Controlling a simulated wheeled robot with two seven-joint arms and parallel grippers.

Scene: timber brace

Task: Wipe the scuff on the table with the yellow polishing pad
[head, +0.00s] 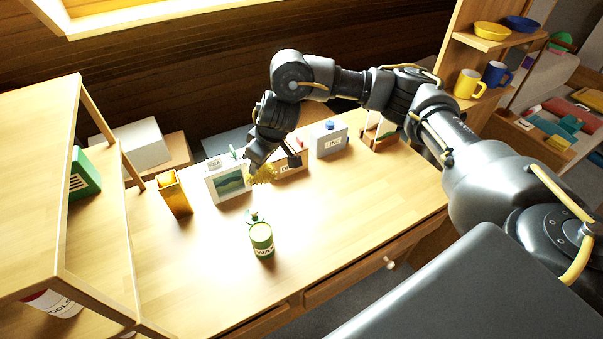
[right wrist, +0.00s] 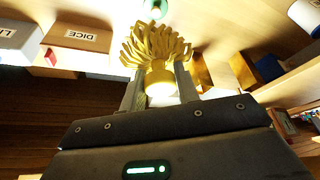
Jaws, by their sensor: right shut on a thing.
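The yellow polishing pad (head: 262,174), with shaggy strands, is in my right gripper (head: 268,163), held over the back part of the table (head: 345,210). In the right wrist view the pad (right wrist: 158,50) sits at the tips of the two fingers, its round yellow base between them. I cannot tell from these views whether the strands touch the table. No scuff can be made out; bright glare covers the table's middle. My left gripper is not in view.
A green WAX can (head: 261,240) stands in front of the pad. A picture frame (head: 228,181), a yellow holder (head: 173,194), a DICE box (right wrist: 78,36) and a grey LINE box (head: 331,141) line the back. A shelf (head: 95,235) stands left. The table's right front is clear.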

